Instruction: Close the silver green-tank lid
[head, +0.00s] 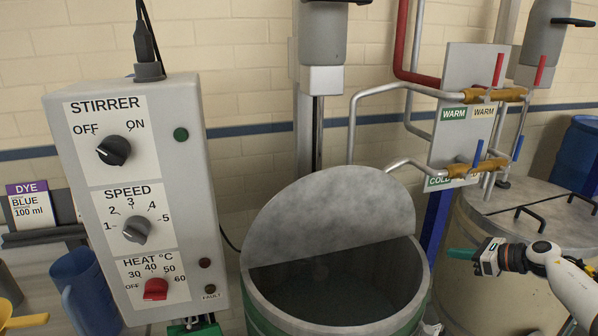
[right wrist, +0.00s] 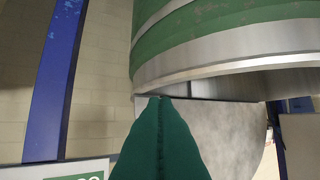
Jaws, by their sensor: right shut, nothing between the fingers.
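The silver lid (head: 335,215) of the green tank (head: 262,322) stands raised and tilted back over the open mouth. The dark inside of the tank shows below it. My right gripper (head: 462,255) is shut and empty, to the right of the lid and tank rim, its teal fingers pointing left. In the right wrist view my shut fingers (right wrist: 160,102) point toward the lid (right wrist: 215,130) and the tank's silver rim (right wrist: 230,62). I cannot tell whether they touch the lid. The green tank wall (right wrist: 220,25) fills the top there. My left gripper is not in view.
A grey stirrer control box (head: 185,200) stands left of the tank. Pipes with yellow valves (head: 490,95) and a warm/cold sign panel (head: 455,130) are behind it. Another tank with a closed lid (head: 530,210) is at the right. A blue post (right wrist: 52,80) stands beside the tank.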

